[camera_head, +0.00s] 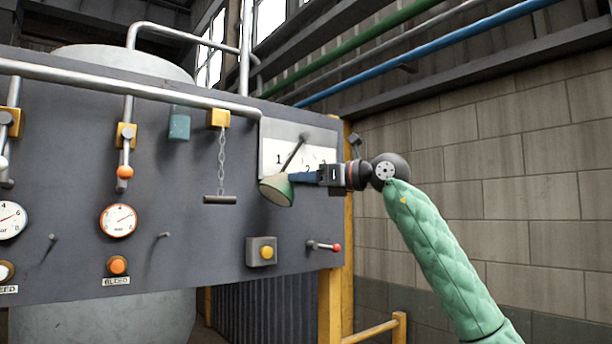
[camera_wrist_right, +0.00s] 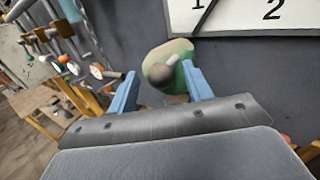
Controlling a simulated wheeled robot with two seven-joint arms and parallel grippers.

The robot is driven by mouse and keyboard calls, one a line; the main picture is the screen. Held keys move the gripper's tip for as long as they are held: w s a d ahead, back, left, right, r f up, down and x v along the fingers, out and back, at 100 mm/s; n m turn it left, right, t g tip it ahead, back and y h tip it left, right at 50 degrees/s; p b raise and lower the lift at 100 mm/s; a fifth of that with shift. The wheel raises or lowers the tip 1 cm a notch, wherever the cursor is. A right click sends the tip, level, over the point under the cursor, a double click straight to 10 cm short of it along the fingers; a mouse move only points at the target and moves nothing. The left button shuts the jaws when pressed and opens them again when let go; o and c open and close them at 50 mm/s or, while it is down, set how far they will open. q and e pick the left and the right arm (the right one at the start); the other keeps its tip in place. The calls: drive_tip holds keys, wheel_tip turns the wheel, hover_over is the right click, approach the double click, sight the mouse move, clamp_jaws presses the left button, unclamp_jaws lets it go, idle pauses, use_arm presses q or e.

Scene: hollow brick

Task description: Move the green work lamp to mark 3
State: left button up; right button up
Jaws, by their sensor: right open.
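The green work lamp (camera_head: 277,190), with a pale round face, is at the lower left of a white plate (camera_head: 270,135) on the dark panel. A dark rod slants up from it across the plate. Marks 1 and 2 show on the plate; I cannot make out mark 3, and my gripper covers part of the plate's right side. My right gripper (camera_head: 293,177) reaches in from the right, its blue fingers at the lamp. In the right wrist view the open fingers (camera_wrist_right: 158,72) lie either side of the lamp (camera_wrist_right: 180,52) and its dark knob. Contact cannot be told. My left gripper is not in view.
The panel carries gauges (camera_head: 118,220), an orange-knobbed lever (camera_head: 125,172), a hanging chain with bar (camera_head: 220,199), a yellow button (camera_head: 266,252) and a red-tipped lever (camera_head: 325,247). A yellow post (camera_head: 335,290) and block wall (camera_head: 500,180) stand right.

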clamp_jaws()
idle(0.3)
